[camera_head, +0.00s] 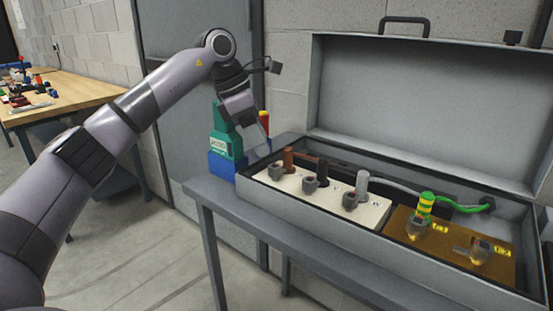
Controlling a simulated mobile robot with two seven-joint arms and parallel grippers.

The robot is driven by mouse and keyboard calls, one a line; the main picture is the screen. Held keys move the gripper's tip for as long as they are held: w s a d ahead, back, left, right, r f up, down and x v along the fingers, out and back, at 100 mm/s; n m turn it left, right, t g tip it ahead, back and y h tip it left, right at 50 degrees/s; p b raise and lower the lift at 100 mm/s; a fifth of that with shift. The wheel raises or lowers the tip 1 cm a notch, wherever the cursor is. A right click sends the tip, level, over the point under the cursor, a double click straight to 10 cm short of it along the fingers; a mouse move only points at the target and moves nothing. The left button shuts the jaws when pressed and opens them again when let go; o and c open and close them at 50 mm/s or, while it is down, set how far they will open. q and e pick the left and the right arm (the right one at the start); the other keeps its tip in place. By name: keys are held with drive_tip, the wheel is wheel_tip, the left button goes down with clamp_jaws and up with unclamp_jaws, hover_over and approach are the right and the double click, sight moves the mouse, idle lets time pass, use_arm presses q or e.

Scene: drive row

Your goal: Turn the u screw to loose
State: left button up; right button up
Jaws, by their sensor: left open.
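An open grey case (286,212) holds a white terminal block (318,193) with three dark screw knobs in a row. The leftmost knob (277,170), beside the brown cable (288,158), appears to be the u screw; its own label is not readable. The middle knob (310,184) is beside a black cable (322,170), the right knob (350,200) beside a grey cable (362,184). My left gripper (262,143) is open, above and slightly left of the leftmost knob, apart from it. Its fingers are small and partly hidden. My right gripper is out of view.
A brown block (456,248) with two brass-coloured knobs and a yellow-green cable (426,204) fills the case's right part. The raised lid (420,110) stands behind. Blue and green boxes (226,148) sit left of the case. A wooden workbench (72,92) is far left.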

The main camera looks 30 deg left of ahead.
sight(270, 167)
use_arm(q)
drive_tip(key=x, duration=0.6)
drive_tip(key=shift+d+f+b, duration=0.1)
drive_tip(key=shift+d+b, duration=0.05)
drive_tip(key=shift+b, duration=0.15)
drive_tip(key=shift+c, duration=0.3)
drive_tip(key=c, duration=0.9)
